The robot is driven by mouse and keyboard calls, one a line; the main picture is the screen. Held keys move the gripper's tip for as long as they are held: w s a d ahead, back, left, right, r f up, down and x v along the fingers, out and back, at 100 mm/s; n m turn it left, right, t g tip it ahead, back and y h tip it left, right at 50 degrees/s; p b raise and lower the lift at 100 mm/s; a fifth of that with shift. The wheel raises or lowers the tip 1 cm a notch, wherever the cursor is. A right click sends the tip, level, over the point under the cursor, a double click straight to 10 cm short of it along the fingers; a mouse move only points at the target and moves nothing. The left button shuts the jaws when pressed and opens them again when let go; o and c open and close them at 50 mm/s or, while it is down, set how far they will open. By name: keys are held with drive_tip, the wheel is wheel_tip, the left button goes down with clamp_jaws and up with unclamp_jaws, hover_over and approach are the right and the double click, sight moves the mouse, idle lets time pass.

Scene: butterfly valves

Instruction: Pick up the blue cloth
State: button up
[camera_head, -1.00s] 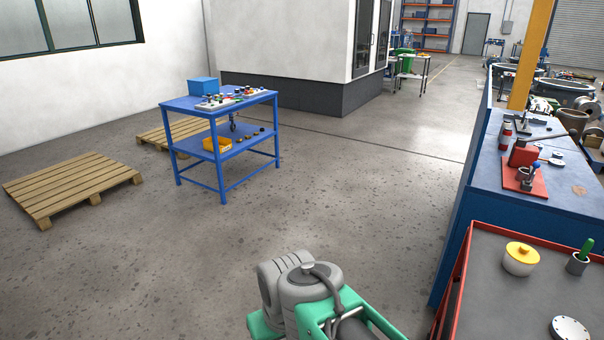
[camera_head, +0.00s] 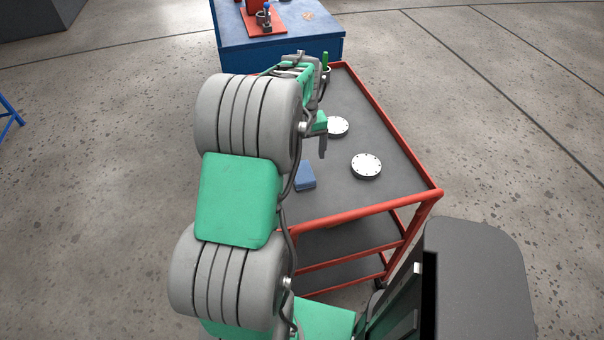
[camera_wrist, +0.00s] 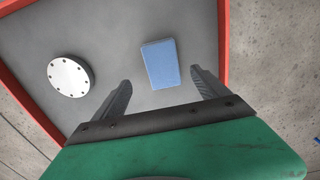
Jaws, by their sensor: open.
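The blue cloth (camera_head: 305,176) is a small folded rectangle lying flat on the grey top of the red-framed cart (camera_head: 392,202), near its front left edge. In the wrist view the cloth (camera_wrist: 161,63) lies ahead of my gripper (camera_wrist: 165,90), roughly between the lines of the two fingers and nearer the right one. My gripper is open and empty, with its fingers apart, above the cart top. In the head view my arm hides much of the cart's left side, and one finger (camera_head: 322,146) shows beyond the cloth.
A white flanged disc (camera_head: 366,166) sits right of the cloth, and another disc (camera_head: 337,127) lies farther back. A blue workbench (camera_head: 285,48) stands behind the cart. The cart has a raised red rim.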

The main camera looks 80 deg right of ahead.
sight(303, 172)
wheel_tip(303, 172, down, 6)
drive_tip(key=shift+w+a+f+p, duration=0.15)
drive_tip(key=shift+p, duration=0.4)
drive_tip(key=shift+c, duration=0.6)
drive_tip(key=c, duration=1.3)
